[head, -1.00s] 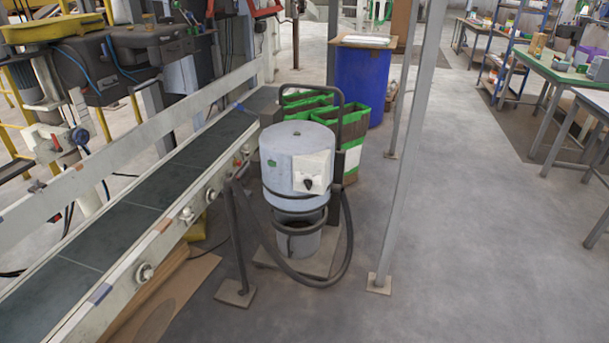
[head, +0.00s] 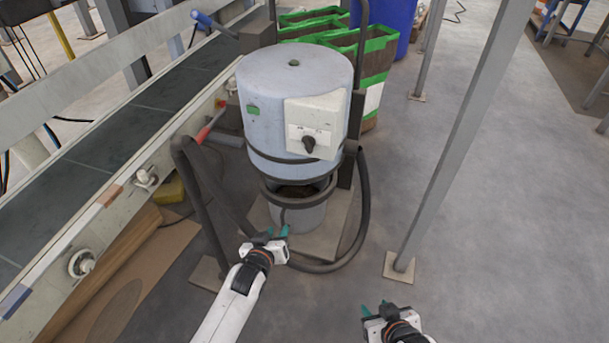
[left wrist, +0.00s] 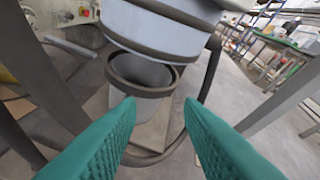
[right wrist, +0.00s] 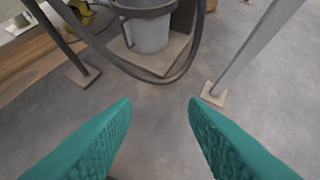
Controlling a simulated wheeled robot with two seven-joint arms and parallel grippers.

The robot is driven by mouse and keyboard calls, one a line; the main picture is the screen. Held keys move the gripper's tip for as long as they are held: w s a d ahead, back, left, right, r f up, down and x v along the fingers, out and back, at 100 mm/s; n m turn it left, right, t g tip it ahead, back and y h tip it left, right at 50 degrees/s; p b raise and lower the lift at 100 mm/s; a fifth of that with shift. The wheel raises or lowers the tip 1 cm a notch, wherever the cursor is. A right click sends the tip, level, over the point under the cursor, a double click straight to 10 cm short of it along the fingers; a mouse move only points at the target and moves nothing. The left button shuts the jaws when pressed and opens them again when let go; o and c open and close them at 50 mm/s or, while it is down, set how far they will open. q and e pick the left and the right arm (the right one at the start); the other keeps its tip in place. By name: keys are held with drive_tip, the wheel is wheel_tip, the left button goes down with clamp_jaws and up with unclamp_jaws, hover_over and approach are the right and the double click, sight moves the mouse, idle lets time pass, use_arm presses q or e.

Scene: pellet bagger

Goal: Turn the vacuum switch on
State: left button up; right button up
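The vacuum (head: 293,105) is a grey-blue drum standing upright in front of me in the head view. A white switch box (head: 330,108) is on its front right side, with a black rotary switch (head: 309,144) low on its face. My left gripper (head: 277,232) is below the drum, in front of its lower bucket, open and empty. In the left wrist view the teal fingers are apart, with the bucket (left wrist: 142,72) ahead between them. My right gripper (head: 371,307) is lower right, over bare floor, open and empty. The switch shows in neither wrist view.
A black hose (head: 364,200) loops down beside the vacuum. A conveyor (head: 120,132) runs along the left, with a dark support leg (head: 203,200) near my left arm. A grey post (head: 462,130) stands to the right. Green-edged brown bags (head: 376,72) stand behind.

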use_arm(q)
drive_tip(key=w+d+r+n+t+h+b, duration=0.1)
drive_tip(key=w+d+r+t+b, duration=0.15)
drive_tip(key=r, duration=0.45)
drive_tip(key=w+d+r+t+h+b, duration=0.1)
drive_tip(key=r+t+b, duration=0.15)
drive_tip(key=r, duration=0.45)
drive_tip(key=b, duration=0.2)
approach(306, 148)
drive_tip(key=w, duration=0.2)
drive_tip(key=x, duration=0.2)
drive_tip(key=b+x, duration=0.1)
drive_tip(key=x, duration=0.2)
drive_tip(key=shift+w+d, duration=0.25)
drive_tip(key=shift+d, duration=0.2)
drive_tip(key=shift+w+d+b, duration=0.1)
drive_tip(key=shift+w+b, duration=0.25)
drive_tip(key=shift+w, duration=0.05)
use_arm(e)
drive_tip(key=w+a+r+t+y, duration=0.1)
drive_tip(key=r+t, duration=0.5)
drive_tip(key=r, duration=0.6)
drive_tip(key=w+a+r+t+y, duration=0.2)
drive_tip(key=r+t, duration=0.4)
drive_tip(key=r, duration=0.6)
drive_tip(key=shift+t+y, duration=0.3)
use_arm(q)
drive_tip(key=shift+c, duration=0.5)
clamp_jaws()
